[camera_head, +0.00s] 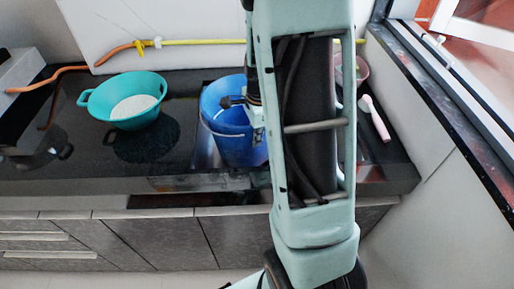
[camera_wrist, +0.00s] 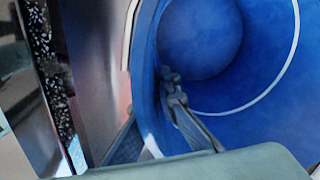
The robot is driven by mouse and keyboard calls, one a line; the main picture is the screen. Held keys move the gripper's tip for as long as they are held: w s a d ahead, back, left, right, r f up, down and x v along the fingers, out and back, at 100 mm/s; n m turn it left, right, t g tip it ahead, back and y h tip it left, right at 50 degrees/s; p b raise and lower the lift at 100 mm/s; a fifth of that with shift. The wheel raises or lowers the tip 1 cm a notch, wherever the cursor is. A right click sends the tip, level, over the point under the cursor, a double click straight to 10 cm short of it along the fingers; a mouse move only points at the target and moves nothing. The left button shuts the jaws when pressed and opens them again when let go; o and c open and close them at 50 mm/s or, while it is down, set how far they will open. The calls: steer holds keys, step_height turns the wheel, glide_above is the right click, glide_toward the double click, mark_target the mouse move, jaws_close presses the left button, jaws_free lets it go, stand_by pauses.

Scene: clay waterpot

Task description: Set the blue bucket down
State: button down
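The blue bucket (camera_head: 228,140) stands upright, or nearly so, over the sink area of the dark counter, partly hidden behind my arm in the head view. A thin pale handle wire crosses its front. My gripper (camera_head: 232,102) is at the bucket's upper part. In the wrist view the bucket (camera_wrist: 235,85) fills the right side, seen into its open top, with a pale ring inside. A finger of my gripper (camera_wrist: 172,88) shows against its inner side by the rim. The gripper appears shut on the bucket's rim; the other finger is hidden. I cannot tell whether the bucket's base touches the sink.
A teal colander (camera_head: 90,101) with pale contents sits on the counter to the left. A pink-and-white brush-like item (camera_head: 376,120) lies to the right. A yellow and orange hose (camera_head: 190,42) runs along the back wall. A window ledge (camera_head: 425,85) borders the right.

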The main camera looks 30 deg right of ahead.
steer(key=shift+f+b, duration=0.35)
steer(key=shift+f, duration=1.45)
steer(key=c, duration=2.2)
jaws_free()
steer(key=shift+o, duration=0.2)
step_height(320, 180, up, 12)
steer(key=s+p, duration=0.1)
steer(key=p, duration=0.1)
steer(key=shift+s+p, duration=0.3)
steer(key=shift+w, duration=0.1)
